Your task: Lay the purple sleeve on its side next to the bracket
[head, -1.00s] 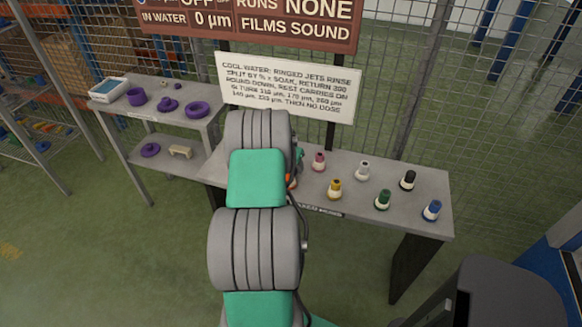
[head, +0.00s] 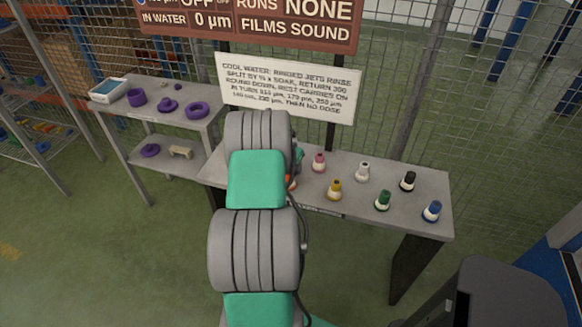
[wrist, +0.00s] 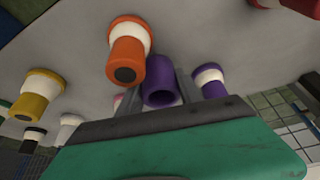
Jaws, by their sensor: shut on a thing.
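In the wrist view a hollow purple sleeve (wrist: 160,90) is between the fingers of my gripper (wrist: 158,98), which is shut on it. Its open end faces the camera. My own arm hides the gripper and this sleeve in the head view. A cream bracket-like piece (head: 181,152) stands on the lower shelf of the grey rack at the left, beside a flat purple disc (head: 150,150). I cannot tell for sure that it is the bracket.
A grey table (head: 400,222) holds several colored-capped bottles. An orange one (wrist: 127,50) and a purple-and-white one (wrist: 209,79) are close to my gripper. The rack's top shelf (head: 150,113) holds purple parts, including a ring (head: 197,110), and a blue-topped tray (head: 109,91).

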